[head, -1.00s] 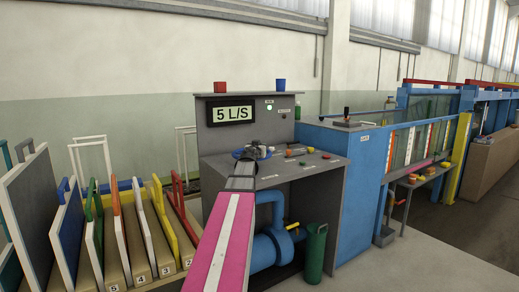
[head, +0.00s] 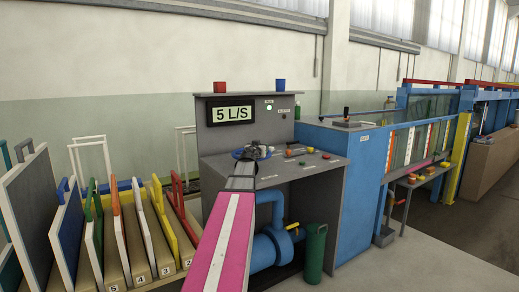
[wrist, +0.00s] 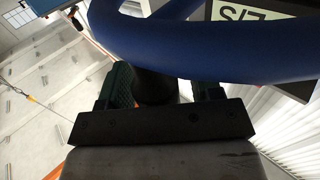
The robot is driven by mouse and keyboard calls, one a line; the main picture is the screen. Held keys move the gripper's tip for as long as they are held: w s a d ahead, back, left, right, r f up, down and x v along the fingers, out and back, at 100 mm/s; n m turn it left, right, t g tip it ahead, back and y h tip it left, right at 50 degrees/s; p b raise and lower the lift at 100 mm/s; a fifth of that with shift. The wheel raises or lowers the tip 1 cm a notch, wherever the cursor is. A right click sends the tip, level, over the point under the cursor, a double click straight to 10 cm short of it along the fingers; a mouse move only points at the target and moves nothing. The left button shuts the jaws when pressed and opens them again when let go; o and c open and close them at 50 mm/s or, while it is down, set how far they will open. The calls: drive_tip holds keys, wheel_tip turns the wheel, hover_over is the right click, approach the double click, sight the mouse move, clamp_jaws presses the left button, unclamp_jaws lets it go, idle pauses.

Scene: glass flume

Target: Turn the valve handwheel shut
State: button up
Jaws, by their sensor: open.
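The blue valve handwheel (head: 237,154) is on the grey control desk, mostly hidden behind my gripper in the head view. In the wrist view its thick blue rim (wrist: 200,48) crosses close in front of the camera. My gripper (head: 253,149) is at the wheel. In the wrist view my gripper (wrist: 160,88) is open, its green-padded fingers apart on either side of a dark round part (wrist: 155,86). I cannot tell whether the fingers touch it. The display (head: 232,113) above the desk reads 5 L/S.
The grey desk (head: 300,170) carries several small coloured knobs right of the wheel. Framed boards (head: 110,235) stand in slots at left. A green cylinder (head: 315,253) stands below.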

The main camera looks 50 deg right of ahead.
drive_tip(key=s+a, duration=0.7)
drive_tip(key=s, duration=0.2)
drive_tip(key=shift+s+a, duration=0.25)
drive_tip(key=shift+a, duration=0.15)
idle(0.9)
idle(0.4)
